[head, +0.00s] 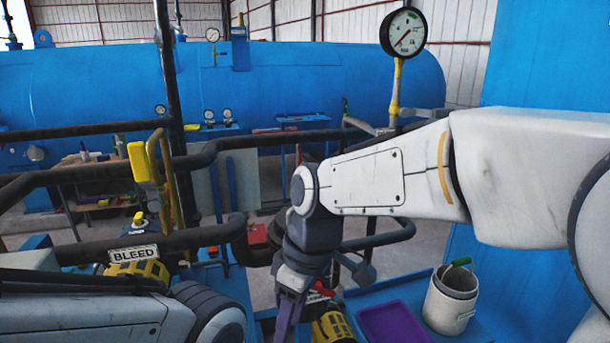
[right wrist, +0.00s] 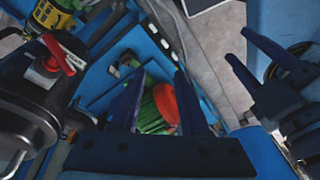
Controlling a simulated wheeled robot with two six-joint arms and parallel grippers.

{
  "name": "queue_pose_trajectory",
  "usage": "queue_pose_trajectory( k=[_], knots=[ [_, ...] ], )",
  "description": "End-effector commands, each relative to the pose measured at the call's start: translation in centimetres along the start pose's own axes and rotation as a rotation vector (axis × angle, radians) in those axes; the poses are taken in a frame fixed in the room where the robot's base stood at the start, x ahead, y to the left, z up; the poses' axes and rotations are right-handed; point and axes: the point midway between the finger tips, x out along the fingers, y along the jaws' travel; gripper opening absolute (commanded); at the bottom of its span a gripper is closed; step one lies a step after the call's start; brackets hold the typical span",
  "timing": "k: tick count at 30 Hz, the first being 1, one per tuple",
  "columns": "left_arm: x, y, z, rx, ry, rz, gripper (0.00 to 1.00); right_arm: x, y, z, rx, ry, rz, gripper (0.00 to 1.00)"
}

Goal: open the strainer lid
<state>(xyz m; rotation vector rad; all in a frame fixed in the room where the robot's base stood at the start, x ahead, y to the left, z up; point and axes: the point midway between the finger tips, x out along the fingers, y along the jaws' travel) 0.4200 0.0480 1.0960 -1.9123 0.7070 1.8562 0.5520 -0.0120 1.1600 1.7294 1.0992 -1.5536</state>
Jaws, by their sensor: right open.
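A dark, round metal body with a bolted rim and a silver handle (right wrist: 28,112) is at the left edge of the right wrist view. It looks like the strainer with its lid, but I cannot be sure. A red lever (right wrist: 58,54) stands above it. My right gripper (right wrist: 158,74) is open and empty, its dark blue fingers apart from that body. In the head view my right gripper (head: 288,318) points down, partly cut off by the bottom edge. My left gripper (right wrist: 237,46) shows at the right of the wrist view, fingers apart and empty.
Beyond my right fingers lie a red round part (right wrist: 166,102) and green ribbed material (right wrist: 148,112). A yellow valve body (head: 333,326), a purple tray (head: 394,322) and a white bucket (head: 446,312) stand at lower right. Black pipes (head: 100,246) and a BLEED sign (head: 133,254) are left.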

Motion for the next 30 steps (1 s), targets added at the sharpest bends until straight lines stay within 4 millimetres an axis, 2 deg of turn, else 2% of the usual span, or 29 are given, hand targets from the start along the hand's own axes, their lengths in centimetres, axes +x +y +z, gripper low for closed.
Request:
queue_pose_trajectory(
  k=[1, 6, 9, 12, 15, 18, 21, 26, 30],
  knots=[
    [-2.9, 0.2, -0.2, 0.0, 0.0, 0.0, 0.46, -3.8, 2.3, -2.0, -0.059, 0.024, -0.006, 0.45],
    [-7.3, 0.5, -0.4, 0.001, 0.0, 0.0, 0.46, -11.4, 9.8, -6.2, -0.342, 0.115, -0.006, 0.45],
    [-9.3, 0.7, -0.5, 0.001, 0.0, 0.0, 0.46, -15.0, 13.8, -7.4, -0.497, 0.165, 0.013, 0.45],
    [-10.7, 0.8, -0.6, 0.001, 0.0, 0.0, 0.46, -17.6, 17.0, -7.7, -0.623, 0.202, 0.039, 0.45],
    [-11.5, 0.8, -0.6, 0.001, 0.0, 0.0, 0.46, -19.3, 19.1, -7.7, -0.713, 0.225, 0.062, 0.45],
    [-11.8, 0.9, -0.6, 0.001, 0.0, 0.0, 0.46, -20.0, 20.1, -7.7, -0.764, 0.237, 0.075, 0.45],
    [-12.0, 0.9, -0.7, 0.001, 0.0, 0.0, 0.46, -19.6, 20.4, -7.8, -0.783, 0.24, 0.078, 0.45],
    [-12.6, 0.9, -0.7, 0.002, 0.0, 0.0, 0.46, -17.4, 20.2, -8.3, -0.786, 0.239, 0.075, 0.45],
    [-13.5, 1.0, -0.7, 0.004, 0.0, 0.0, 0.46, -14.8, 20.1, -9.0, -0.784, 0.239, 0.074, 0.45]
  ],
)
